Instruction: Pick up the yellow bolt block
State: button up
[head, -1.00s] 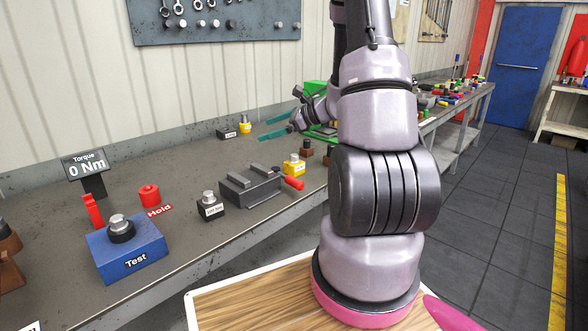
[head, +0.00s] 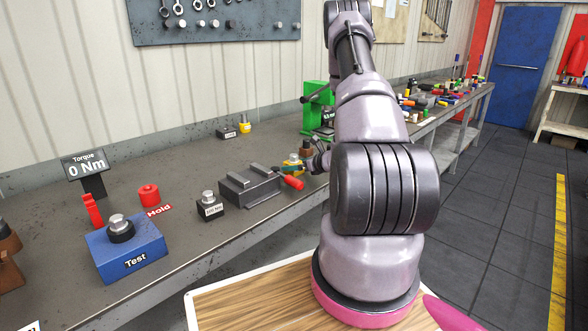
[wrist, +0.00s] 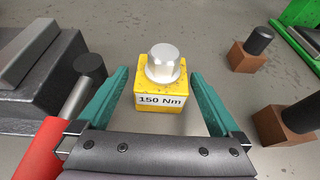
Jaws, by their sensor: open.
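The yellow bolt block (wrist: 150,92) with a silver bolt on top and a "150 Nm" label sits upright on the bench. In the wrist view my gripper (wrist: 162,88) is open, with one teal finger on each side of the block. A gap shows between the block and each finger. In the head view my gripper (head: 290,169) is low over the bench and partly covers the yellow bolt block (head: 293,159). A second yellow block (head: 245,126) stands farther back by the wall.
A dark vise (head: 250,186) with a red handle (head: 293,182) is close on the left; the handle also shows in the wrist view (wrist: 45,150). Brown blocks with black tops (wrist: 248,55) stand to the right. A green press (head: 315,105) is behind. A 200-series-looking black bolt block (head: 210,208) stands left of the vise.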

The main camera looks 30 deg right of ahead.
jog(key=x, duration=0.5)
jog(key=shift+d, duration=0.1)
grip_shut()
